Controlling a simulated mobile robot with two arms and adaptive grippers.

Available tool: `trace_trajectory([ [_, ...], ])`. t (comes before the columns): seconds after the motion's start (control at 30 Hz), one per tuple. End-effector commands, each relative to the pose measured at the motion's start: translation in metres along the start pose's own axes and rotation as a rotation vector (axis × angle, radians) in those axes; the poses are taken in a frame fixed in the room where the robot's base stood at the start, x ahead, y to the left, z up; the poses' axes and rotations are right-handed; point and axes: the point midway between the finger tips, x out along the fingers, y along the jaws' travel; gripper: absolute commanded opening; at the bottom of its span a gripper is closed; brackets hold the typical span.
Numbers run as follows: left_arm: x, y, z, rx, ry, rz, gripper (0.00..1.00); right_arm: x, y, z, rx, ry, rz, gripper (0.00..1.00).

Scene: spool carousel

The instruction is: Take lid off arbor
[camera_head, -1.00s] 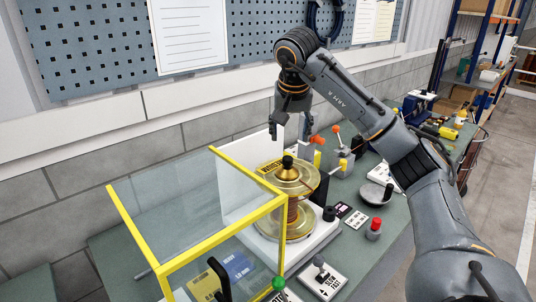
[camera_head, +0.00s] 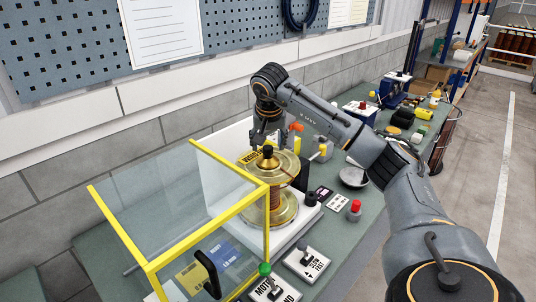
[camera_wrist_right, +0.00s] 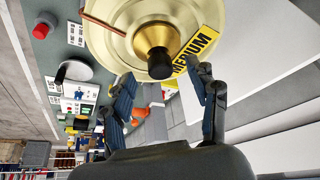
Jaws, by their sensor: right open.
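The lid is a round brass-coloured disc (camera_head: 280,163) with a black knob (camera_head: 267,151) on top. It sits on the upright arbor (camera_head: 274,203), whose copper-coloured winding and wider base disc show below it. My right gripper (camera_head: 265,140) is just above and behind the knob, pointing down. In the right wrist view, the black knob (camera_wrist_right: 160,64) lies ahead of my open fingers (camera_wrist_right: 165,95), with nothing between them. My left gripper is not in view.
A clear guard with a yellow frame (camera_head: 210,236) stands left of and in front of the arbor. Lever boxes (camera_head: 307,262) and a red button (camera_head: 354,211) are at the front. A grey dish (camera_head: 354,178) lies to the right. A pegboard wall is behind.

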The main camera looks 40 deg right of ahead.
Motion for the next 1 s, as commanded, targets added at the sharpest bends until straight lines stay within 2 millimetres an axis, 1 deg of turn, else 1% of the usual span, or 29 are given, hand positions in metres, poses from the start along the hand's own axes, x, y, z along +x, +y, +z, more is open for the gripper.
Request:
trace_trajectory([
  [0.03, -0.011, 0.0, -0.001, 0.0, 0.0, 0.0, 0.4, 0.004, 0.001, -0.002, -0.001, -0.005, 0.002, 0.59],
  [0.1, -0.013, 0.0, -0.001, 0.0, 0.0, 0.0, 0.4, 0.015, 0.001, -0.002, -0.001, -0.004, 0.001, 0.59],
  [0.2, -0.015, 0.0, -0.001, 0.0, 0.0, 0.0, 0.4, 0.025, 0.0, -0.001, -0.001, -0.002, -0.001, 0.59],
  [0.3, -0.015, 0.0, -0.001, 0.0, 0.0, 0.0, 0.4, 0.029, 0.0, -0.001, -0.001, -0.001, -0.001, 0.59],
  [0.47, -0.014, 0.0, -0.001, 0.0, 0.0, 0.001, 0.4, 0.029, 0.0, -0.001, -0.001, 0.0, -0.001, 0.59],
  [0.57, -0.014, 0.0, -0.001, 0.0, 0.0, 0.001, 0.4, 0.029, 0.0, -0.001, -0.001, 0.0, -0.001, 0.41],
  [0.6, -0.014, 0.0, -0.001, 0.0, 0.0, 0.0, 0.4, 0.029, 0.0, -0.001, -0.001, 0.0, -0.001, 0.33],
  [0.67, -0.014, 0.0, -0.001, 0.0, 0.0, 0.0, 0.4, 0.029, 0.0, -0.001, -0.001, 0.0, -0.001, 0.2],
  [0.7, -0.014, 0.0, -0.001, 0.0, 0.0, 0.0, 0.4, 0.029, 0.0, -0.001, -0.001, 0.0, -0.001, 0.12],
  [0.77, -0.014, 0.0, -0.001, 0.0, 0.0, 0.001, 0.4, 0.029, 0.0, -0.001, -0.001, 0.0, -0.001, 0.0],
  [1.0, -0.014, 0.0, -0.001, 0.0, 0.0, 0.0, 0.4, 0.029, 0.001, -0.001, -0.001, -0.001, 0.0, 0.0],
])
